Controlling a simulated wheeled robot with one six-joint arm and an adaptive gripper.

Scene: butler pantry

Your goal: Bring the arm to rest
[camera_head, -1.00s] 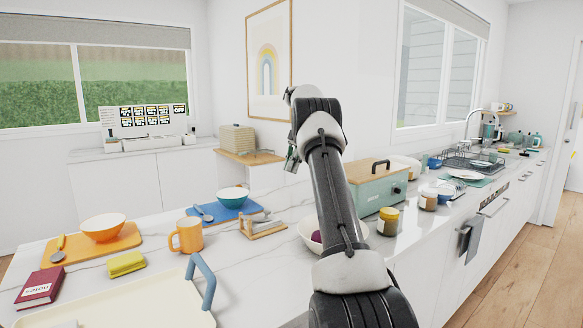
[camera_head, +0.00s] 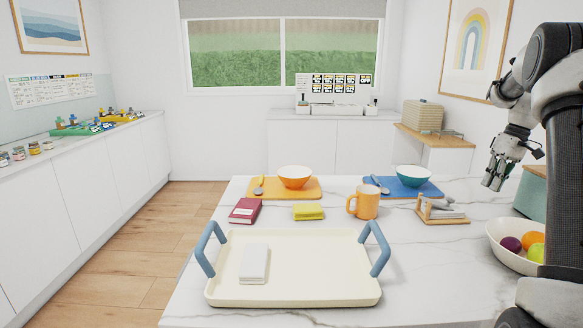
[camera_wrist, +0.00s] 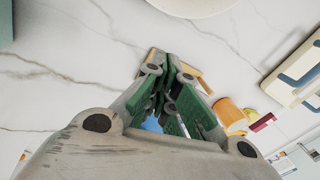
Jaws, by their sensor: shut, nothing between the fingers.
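My gripper (camera_head: 496,170) hangs at the right of the head view, pointing down, above the counter near the fruit bowl (camera_head: 505,250) and the napkin holder (camera_head: 440,210). Its fingers are shut and hold nothing. My arm stands along the right edge of the head view and hides part of the bowl and the box behind it. In the wrist view the closed fingers (camera_wrist: 168,100) show in the middle, with the marble counter beyond them.
A cream tray (camera_head: 330,290) with blue handles holds a white item. Behind it are a red book (camera_head: 245,211), a yellow sponge (camera_head: 308,212), an orange mug (camera_head: 364,202), and orange (camera_head: 285,196) and blue (camera_head: 398,196) mats with bowls. The floor at left is clear.

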